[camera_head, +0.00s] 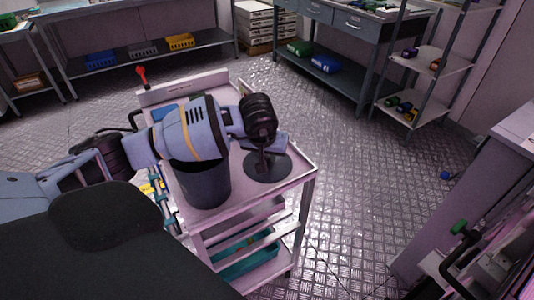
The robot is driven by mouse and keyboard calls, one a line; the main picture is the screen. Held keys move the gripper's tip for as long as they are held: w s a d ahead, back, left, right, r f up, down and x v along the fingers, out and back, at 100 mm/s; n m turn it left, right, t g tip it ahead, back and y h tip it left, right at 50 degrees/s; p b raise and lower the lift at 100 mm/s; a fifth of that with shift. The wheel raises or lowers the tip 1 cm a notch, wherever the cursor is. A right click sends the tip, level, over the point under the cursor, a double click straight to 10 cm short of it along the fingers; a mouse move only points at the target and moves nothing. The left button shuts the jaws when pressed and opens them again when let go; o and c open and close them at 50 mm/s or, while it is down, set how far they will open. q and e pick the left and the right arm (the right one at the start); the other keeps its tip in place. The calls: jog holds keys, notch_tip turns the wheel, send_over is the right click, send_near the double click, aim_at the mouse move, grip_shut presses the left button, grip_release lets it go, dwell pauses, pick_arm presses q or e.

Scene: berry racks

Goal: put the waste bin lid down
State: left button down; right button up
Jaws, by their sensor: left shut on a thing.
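The round dark waste bin lid (268,168) is level at the right end of the trolley's top, beside the bin; I cannot tell whether it rests on the surface or is just above it. My left gripper (264,147) is over the lid, pointing down and shut on it at its middle. The dark grey waste bin (204,188) stands upright on the trolley, left of the lid, partly covered by my left arm. My right gripper is not in view.
The pale trolley (304,172) has a raised back edge and a lower shelf with a teal tray (245,262). A red-topped item (142,76) stands at its back left. Workbenches and a shelf rack (420,110) stand behind. The metal floor (345,170) right of the trolley is mostly clear.

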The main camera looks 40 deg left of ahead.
pick_arm(q)
jog(key=shift+f, duration=0.1)
jog(key=c, duration=1.3)
grip_release()
jog(key=shift+r, duration=0.35)
jog(key=v, duration=1.1)
jog(key=shift+s+r+p, duration=0.2)
jog(key=shift+r+p, duration=0.1)
jog(key=shift+r, duration=0.05)
